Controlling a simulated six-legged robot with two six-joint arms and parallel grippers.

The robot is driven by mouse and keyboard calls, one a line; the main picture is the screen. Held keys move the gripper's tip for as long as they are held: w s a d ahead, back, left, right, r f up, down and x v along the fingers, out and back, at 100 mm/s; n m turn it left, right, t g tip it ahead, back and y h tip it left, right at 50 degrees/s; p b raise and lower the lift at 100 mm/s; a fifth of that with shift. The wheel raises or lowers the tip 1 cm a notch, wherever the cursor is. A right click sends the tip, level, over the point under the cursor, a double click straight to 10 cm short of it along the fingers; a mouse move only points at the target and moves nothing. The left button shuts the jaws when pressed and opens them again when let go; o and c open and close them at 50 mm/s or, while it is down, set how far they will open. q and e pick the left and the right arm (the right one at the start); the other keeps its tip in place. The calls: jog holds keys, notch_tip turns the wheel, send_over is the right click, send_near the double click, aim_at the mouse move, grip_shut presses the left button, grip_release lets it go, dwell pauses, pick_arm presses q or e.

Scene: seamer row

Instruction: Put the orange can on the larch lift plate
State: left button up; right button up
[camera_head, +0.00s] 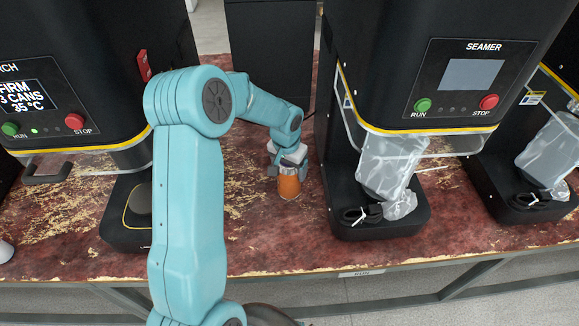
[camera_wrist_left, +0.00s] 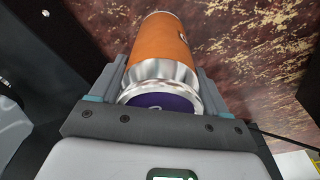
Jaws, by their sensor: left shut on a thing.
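The orange can (camera_head: 289,187) is upright at my left gripper (camera_head: 288,165), between two black machines on the worn red bench. In the left wrist view the orange can (camera_wrist_left: 165,45) has a silver neck and a purple end, and the fingers of my left gripper (camera_wrist_left: 160,88) are shut on its neck end. I cannot tell whether its base touches the bench. The larch machine (camera_head: 70,70) at the left has a screen reading "FIRM", "3 CANS", "35°C". Its lift plate (camera_head: 140,200) is partly hidden behind my left arm. My right gripper is not in view.
The seamer (camera_head: 440,70) in the middle has a bagged part (camera_head: 390,165) and a black cable on its base (camera_head: 380,222). Another machine base (camera_head: 520,205) stands at the right. A clear guard with a black handle (camera_head: 47,172) is on the larch machine. Bare bench (camera_head: 265,235) lies in front of the can.

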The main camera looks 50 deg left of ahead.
pick_arm(q)
jog(key=shift+w+f, duration=0.1)
jog(key=shift+f, duration=0.05)
jog(key=o, duration=1.5)
jog(key=r, duration=0.4)
jog(key=s+r, duration=0.1)
jog(key=r, duration=0.6)
jog(key=shift+s+d+r, duration=0.2)
jog(key=shift+r, duration=0.4)
jog(key=shift+s+d, duration=0.15)
